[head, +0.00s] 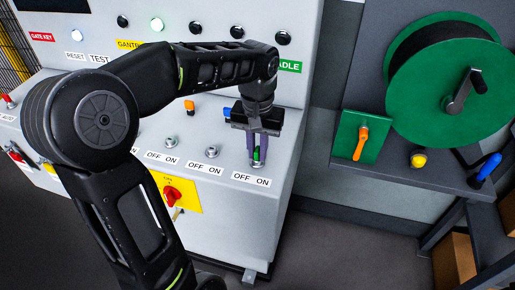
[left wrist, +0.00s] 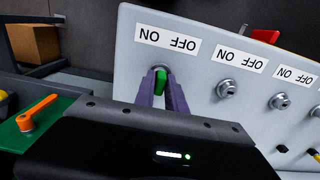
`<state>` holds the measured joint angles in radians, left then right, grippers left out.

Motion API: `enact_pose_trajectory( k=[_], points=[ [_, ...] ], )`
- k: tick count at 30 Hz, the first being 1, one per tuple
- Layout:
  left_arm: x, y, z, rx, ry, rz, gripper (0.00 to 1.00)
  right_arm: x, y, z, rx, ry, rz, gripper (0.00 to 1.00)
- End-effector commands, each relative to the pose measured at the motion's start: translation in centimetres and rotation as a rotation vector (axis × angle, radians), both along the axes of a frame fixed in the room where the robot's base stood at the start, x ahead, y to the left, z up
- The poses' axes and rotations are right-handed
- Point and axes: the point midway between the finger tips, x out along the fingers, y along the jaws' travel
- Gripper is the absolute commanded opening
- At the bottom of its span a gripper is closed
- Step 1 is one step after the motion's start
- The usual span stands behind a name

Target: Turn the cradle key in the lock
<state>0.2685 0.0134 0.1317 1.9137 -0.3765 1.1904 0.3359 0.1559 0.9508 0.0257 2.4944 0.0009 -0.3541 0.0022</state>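My right gripper is not in view.
More locks (head: 212,152) line up to the left. A blue key (head: 227,112) and an orange key (head: 189,105) stand behind. A red switch on a yellow plate (head: 187,194) is on the front. At right are a green cable reel (head: 410,90) and an orange-handled lever (head: 361,143).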

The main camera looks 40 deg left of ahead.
Motion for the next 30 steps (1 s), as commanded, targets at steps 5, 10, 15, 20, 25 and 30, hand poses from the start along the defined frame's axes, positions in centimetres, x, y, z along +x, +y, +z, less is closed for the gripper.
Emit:
enact_pose_trajectory(
  k=[5,10,15,20,25,30],
  points=[
    [0.00,0.00,0.01,0.000,0.000,0.000,0.00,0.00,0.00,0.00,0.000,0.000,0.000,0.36],
    [0.01,0.00,0.02,0.000,0.000,0.000,0.00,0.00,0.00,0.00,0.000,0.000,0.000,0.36],
    [0.01,0.00,0.02,0.000,0.000,0.000,0.00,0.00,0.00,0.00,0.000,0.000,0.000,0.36],
    [0.02,-0.02,-0.03,0.000,-0.001,0.076,0.00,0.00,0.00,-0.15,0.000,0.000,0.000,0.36],
    [0.01,-0.01,-0.02,0.000,0.000,0.262,0.00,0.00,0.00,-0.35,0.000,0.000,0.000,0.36],
    [0.00,0.01,0.02,0.000,0.000,0.304,0.00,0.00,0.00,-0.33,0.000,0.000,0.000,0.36]
  ],
)
